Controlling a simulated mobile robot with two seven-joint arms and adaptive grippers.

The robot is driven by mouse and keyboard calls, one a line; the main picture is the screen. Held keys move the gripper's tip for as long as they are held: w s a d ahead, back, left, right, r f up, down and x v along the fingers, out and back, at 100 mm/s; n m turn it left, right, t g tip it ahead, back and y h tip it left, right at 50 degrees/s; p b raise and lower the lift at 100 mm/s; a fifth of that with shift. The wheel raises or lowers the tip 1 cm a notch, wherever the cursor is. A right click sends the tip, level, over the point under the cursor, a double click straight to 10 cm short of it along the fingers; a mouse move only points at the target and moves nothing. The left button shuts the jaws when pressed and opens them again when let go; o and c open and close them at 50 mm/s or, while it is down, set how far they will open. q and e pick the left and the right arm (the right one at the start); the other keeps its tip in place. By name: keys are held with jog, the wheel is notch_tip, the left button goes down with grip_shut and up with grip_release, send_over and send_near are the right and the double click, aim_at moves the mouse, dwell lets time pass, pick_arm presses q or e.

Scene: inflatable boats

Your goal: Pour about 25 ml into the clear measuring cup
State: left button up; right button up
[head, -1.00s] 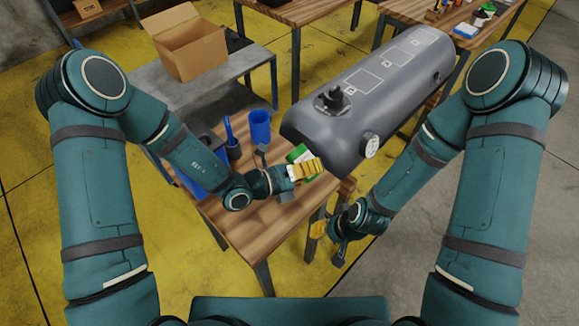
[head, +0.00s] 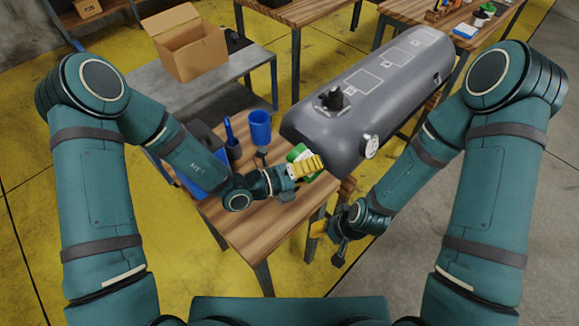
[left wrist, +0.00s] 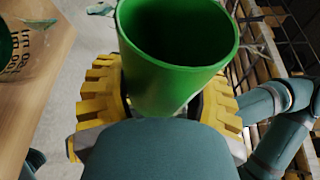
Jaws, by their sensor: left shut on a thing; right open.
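My left gripper (head: 308,166) is shut on a green cup (head: 297,151), over the right end of the wooden table. In the left wrist view the green cup (left wrist: 175,55) sits between the yellow fingers, its open mouth facing the camera; no liquid can be made out inside. The clear measuring cup (left wrist: 38,30) shows partly at the upper left of that view, with dark printed marks, apart from the green cup. I cannot make it out clearly in the head view. My right gripper (head: 328,236) is open and empty, low beside the table's right end.
A blue cup (head: 259,127) and a dark holder (head: 234,151) with a blue tool stand at the table's back. The wooden table's (head: 262,222) front is bare. A large grey tank (head: 375,88) lies close behind the right end. A cardboard box (head: 190,45) stands farther back.

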pick_arm(q)
jog(key=shift+f+n, duration=0.1)
jog(key=shift+n, duration=0.3)
dwell(1.1)
jog(key=shift+m, duration=0.4)
jog(key=shift+d+f+m+y+p, duration=0.1)
jog(key=shift+m+y+p, duration=0.4)
jog(key=shift+m, duration=0.7)
jog(key=shift+f, duration=0.1)
jog(key=shift+m, duration=0.3)
